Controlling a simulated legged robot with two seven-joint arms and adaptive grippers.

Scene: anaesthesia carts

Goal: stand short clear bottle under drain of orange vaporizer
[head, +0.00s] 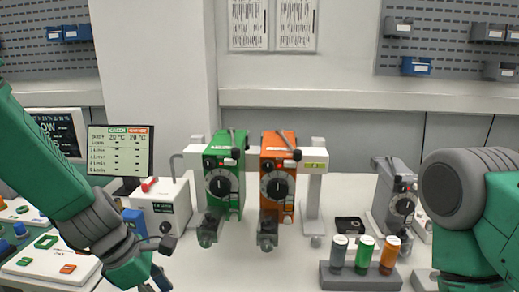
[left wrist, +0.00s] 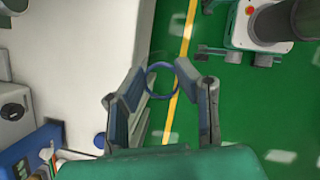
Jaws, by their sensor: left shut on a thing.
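The orange vaporizer (head: 285,143) is mounted upright at the middle of the table, right of the green vaporizer (head: 222,165). Its dark drain block (head: 267,230) sticks out low at the front, with bare white table below. My left gripper (left wrist: 162,88) is shut on a see-through round thing with a blue rim, seen end-on, which looks like the short clear bottle (left wrist: 162,66). In the left wrist view it is above the green floor beside the table edge. In the head view the left gripper is low at the left, and the bottle cannot be made out. My right gripper is outside both views.
A rack (head: 350,279) with several coloured containers stands front right of the vaporizers. A grey device (head: 390,198) and a black tray (head: 350,225) are behind it. A white box (head: 162,205) and a screen (head: 120,150) stand left. The table before the vaporizers is clear.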

